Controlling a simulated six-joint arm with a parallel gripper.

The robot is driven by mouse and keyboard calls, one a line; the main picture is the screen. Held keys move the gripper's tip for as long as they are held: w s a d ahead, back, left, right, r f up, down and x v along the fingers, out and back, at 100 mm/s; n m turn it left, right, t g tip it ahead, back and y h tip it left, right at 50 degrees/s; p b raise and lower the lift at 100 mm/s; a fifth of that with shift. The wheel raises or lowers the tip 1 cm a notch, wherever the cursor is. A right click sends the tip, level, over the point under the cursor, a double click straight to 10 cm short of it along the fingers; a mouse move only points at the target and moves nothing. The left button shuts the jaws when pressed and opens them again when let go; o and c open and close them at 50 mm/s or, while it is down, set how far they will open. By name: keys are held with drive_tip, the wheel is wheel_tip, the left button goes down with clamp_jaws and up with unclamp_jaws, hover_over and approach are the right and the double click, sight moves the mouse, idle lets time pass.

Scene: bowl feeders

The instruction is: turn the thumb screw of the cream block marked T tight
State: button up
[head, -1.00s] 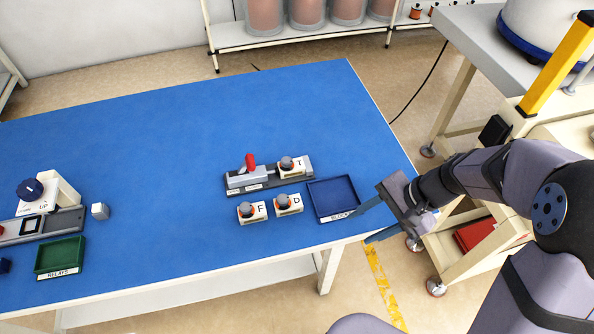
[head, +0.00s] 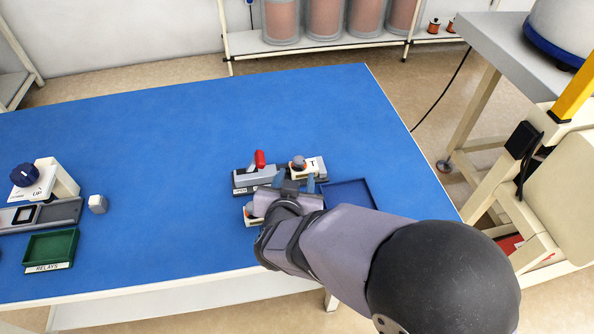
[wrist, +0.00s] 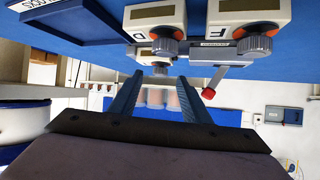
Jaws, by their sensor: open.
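In the wrist view a small grey knob (wrist: 160,69), apparently this screw, shows beyond and between my fingertips. My gripper (head: 296,182) is open and empty, just in front of block T, its fingers pointing towards it. In the wrist view the two fingers (wrist: 160,77) are apart. I cannot tell any contact with the screw.
Cream blocks D (wrist: 152,18) and F (wrist: 235,20), with grey knobs, are close to my gripper; D is hidden in the head view. A red-handled clamp (head: 260,160) stands left of T. A blue tray (head: 372,188) lies right. The table behind is clear.

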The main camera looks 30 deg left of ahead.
sight(299, 161)
drive_tip(key=shift+s+r+t, duration=0.55)
drive_tip(key=shift+s+t, duration=0.1)
drive_tip(key=shift+t, duration=0.05)
drive_tip(key=shift+x, duration=3.75)
